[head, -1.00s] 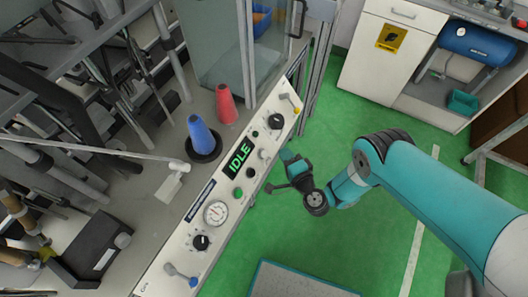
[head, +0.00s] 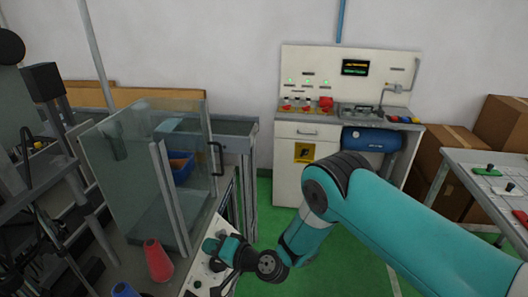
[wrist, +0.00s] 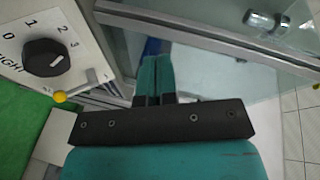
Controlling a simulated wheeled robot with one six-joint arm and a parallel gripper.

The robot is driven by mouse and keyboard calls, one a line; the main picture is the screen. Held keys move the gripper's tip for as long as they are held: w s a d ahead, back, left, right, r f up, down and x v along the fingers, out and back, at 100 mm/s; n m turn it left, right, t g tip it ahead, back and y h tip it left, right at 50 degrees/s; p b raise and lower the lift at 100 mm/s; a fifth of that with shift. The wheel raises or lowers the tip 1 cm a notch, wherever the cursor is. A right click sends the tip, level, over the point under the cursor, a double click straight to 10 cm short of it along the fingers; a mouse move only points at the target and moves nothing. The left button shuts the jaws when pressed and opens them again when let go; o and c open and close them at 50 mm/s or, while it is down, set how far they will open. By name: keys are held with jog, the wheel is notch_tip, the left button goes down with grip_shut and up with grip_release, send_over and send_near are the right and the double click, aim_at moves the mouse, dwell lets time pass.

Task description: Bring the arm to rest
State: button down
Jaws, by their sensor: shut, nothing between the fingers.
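My gripper (head: 218,250) is at the lower middle of the head view, above the white control panel (head: 205,278). My teal arm reaches to it from the lower right. In the wrist view, my gripper's teal fingers (wrist: 154,78) lie close together with nothing between them. The wrist view shows a black knob (wrist: 45,58) with numbers and a lever with a yellow tip (wrist: 60,97) left of the fingers. The fingers appear apart from both.
A glass-walled cabinet (head: 140,185) stands left of my gripper, with a blue bin (head: 181,167) behind it. A red cone (head: 157,260) and a blue cone (head: 124,290) are at lower left. A white cabinet (head: 298,170) stands at the back. Green floor (head: 345,250) is open beyond my arm.

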jog(key=s+d+r+n+g+h+b, duration=0.25)
jog(key=d+r+n, duration=0.2)
jog(key=r, duration=0.55)
jog(key=s+d+r+n+g+h+b, duration=0.1)
jog(key=s+d+r+n+g, duration=0.3)
jog(key=r, duration=0.6)
jog(key=s+d+r+h+b, duration=0.3)
jog(key=s+d+h, duration=0.3)
jog(key=s+d, duration=1.1)
jog(key=d, duration=0.3)
jog(key=shift+s+d+r, duration=0.2)
jog(key=shift+d+r, duration=0.05)
jog(key=shift+d, duration=0.05)
jog(key=shift+g+h, duration=0.25)
